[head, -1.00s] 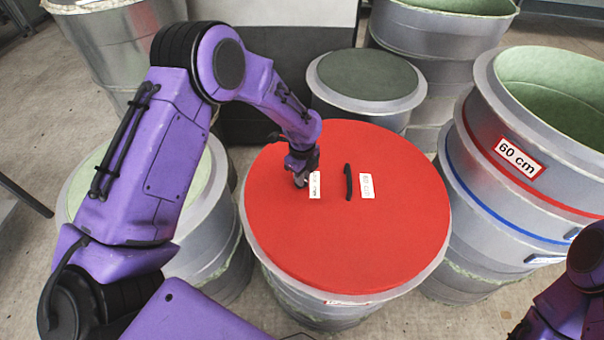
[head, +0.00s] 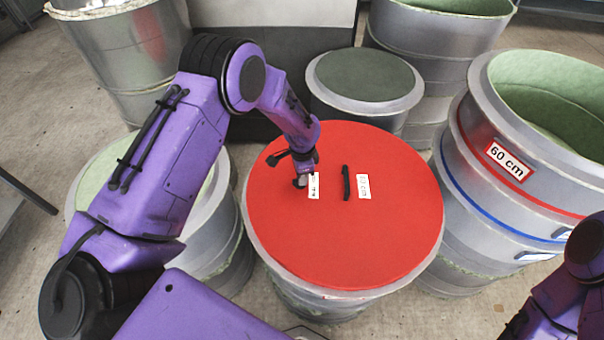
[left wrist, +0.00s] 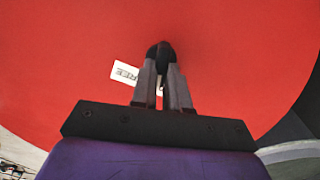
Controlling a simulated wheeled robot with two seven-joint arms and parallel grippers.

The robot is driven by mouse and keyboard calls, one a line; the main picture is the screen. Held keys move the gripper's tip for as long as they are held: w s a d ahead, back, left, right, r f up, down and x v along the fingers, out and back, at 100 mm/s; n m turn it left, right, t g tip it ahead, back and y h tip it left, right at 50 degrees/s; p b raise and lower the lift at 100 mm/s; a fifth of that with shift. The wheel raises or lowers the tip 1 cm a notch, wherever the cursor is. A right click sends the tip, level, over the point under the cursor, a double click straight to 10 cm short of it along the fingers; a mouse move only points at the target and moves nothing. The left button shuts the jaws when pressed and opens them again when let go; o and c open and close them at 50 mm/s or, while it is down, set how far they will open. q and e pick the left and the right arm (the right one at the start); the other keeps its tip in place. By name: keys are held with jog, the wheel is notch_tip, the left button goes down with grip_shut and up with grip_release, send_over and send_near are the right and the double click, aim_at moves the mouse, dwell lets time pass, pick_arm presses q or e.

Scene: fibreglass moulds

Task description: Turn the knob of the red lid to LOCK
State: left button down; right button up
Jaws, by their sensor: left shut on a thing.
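The round red lid (head: 345,240) lies on a grey drum in the middle of the head view. In the head view a white label (head: 314,186) sits right of the fingers. No LOCK marking is legible. My right gripper is out of view.
A black bar (head: 346,183) and another white label (head: 363,188) sit near the lid's middle. A drum marked 60 cm (head: 485,195) stands close on the right. A drum with a grey-green top (head: 368,75) stands behind.

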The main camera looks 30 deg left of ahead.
pick_arm(q)
jog(key=n+p, duration=0.1)
jog(key=n, duration=0.4)
jog(key=shift+w+a, duration=0.1)
jog(key=shift+n, duration=0.3)
dwell(0.4)
jog(key=c, duration=1.1)
grip_release()
notch_tip(320, 180, up, 11)
jog(key=shift+f+b, duration=0.2)
jog(key=shift+b, duration=0.85)
